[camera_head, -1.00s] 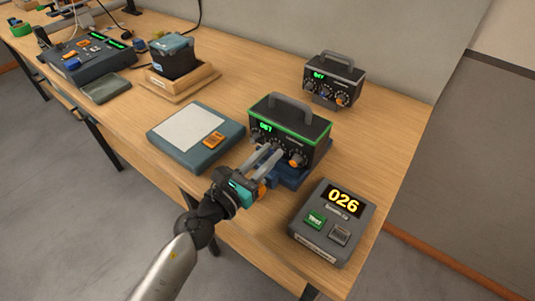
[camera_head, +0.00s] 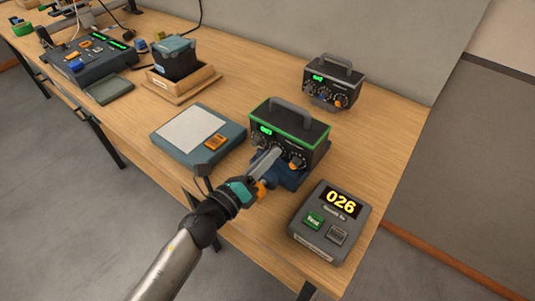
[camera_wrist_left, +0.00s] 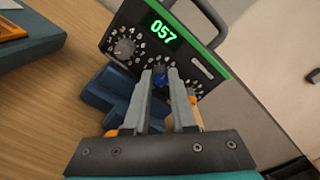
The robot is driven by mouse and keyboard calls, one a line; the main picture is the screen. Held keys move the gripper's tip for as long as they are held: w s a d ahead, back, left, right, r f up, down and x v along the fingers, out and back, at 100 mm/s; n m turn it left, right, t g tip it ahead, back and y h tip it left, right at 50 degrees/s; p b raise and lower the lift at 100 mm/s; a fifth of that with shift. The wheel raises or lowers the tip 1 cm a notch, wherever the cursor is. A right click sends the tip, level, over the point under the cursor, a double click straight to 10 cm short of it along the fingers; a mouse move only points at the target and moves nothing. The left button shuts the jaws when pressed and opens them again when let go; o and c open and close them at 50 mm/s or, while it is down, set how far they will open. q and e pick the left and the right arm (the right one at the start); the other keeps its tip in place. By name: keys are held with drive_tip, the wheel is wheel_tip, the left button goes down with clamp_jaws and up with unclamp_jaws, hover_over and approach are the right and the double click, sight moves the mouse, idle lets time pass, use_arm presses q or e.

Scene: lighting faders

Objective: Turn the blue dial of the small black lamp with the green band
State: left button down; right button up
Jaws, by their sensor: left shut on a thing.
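The small black lamp box with the green band (camera_head: 290,122) stands on a blue base (camera_head: 290,178) near the front of the table. It has a grey handle, a green display and a row of dials. In the left wrist view its display (camera_wrist_left: 164,31) reads 057. The blue dial (camera_wrist_left: 172,76) sits in the middle of the row, between a grey dial (camera_wrist_left: 124,48) and an orange one. My left gripper (camera_head: 274,153) is at the front panel, its fingers (camera_wrist_left: 166,78) shut on the blue dial. The fingers partly hide the dial. My right gripper is out of view.
A grey box (camera_head: 331,226) showing 026 stands at the right front. A similar lamp without a green band (camera_head: 333,82) is behind. A grey pad (camera_head: 170,143) lies to the left, with a wooden tray (camera_head: 160,88) and a console (camera_head: 90,60) farther left.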

use_arm(q)
drive_tip(key=n+p, duration=0.1)
drive_tip(key=n, duration=0.2)
drive_tip(key=shift+n, duration=0.4)
drive_tip(key=n+p, duration=0.1)
drive_tip(key=n, duration=0.2)
drive_tip(key=shift+n, duration=0.3)
drive_tip(key=n+p, duration=0.2)
drive_tip(key=n, duration=0.2)
drive_tip(key=shift+f+n+p, duration=0.1)
drive_tip(key=shift+n+p, duration=0.5)
drive_tip(key=shift+n, duration=1.1)
drive_tip(key=c, duration=0.7)
unclamp_jaws()
drive_tip(key=v, duration=1.5)
drive_tip(key=shift+s+a, duration=0.1)
drive_tip(key=shift+s, duration=0.05)
